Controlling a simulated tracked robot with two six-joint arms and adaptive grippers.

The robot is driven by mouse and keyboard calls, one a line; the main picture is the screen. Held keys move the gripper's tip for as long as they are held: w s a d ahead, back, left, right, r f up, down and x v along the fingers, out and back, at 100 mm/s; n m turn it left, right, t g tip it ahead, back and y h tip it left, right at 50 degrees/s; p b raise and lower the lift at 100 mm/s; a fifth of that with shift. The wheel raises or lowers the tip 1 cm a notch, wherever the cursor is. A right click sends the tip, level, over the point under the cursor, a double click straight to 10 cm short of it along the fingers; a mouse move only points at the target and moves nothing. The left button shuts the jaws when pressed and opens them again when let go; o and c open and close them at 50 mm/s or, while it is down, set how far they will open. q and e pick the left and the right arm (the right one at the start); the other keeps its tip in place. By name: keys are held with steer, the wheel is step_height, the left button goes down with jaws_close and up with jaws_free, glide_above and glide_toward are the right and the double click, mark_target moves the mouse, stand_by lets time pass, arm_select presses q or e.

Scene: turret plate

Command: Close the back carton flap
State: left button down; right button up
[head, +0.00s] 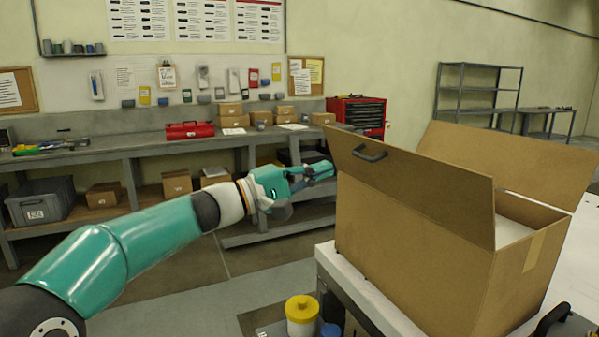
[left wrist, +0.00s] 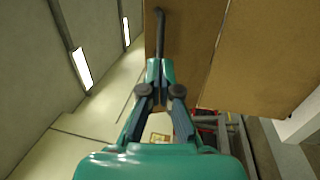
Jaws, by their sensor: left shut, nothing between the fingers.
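A large brown carton (head: 410,250) stands on a white-topped surface at the right, its top open. One flap with a black handle (head: 370,152) stands raised along its left side. Another flap (head: 510,165) stands up at the far right, leaning outward. Pale contents (head: 510,231) show inside. My left gripper (head: 330,169) is shut and empty, just left of the handled flap's edge. In the left wrist view my fingertips (left wrist: 160,65) point towards the handle and brown board (left wrist: 188,45); I cannot tell if they touch. My right gripper is not in view.
A yellow-lidded jar (head: 301,315) and a blue cap (head: 330,330) stand at the lower front, close to the carton's surface. A workbench (head: 130,150) with boxes and a red toolbox (head: 190,130) runs along the back wall. Open floor lies between.

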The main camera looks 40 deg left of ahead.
mark_target(360, 157)
arm_select(q)
steer(key=p+x, duration=0.2)
steer(key=x, duration=0.3)
steer(key=shift+w+d+r, duration=0.1)
steer(key=shift+w+r, duration=0.05)
steer(key=shift+w, duration=0.15)
steer(key=shift+w+d, duration=0.15)
steer(key=shift+w, duration=0.25)
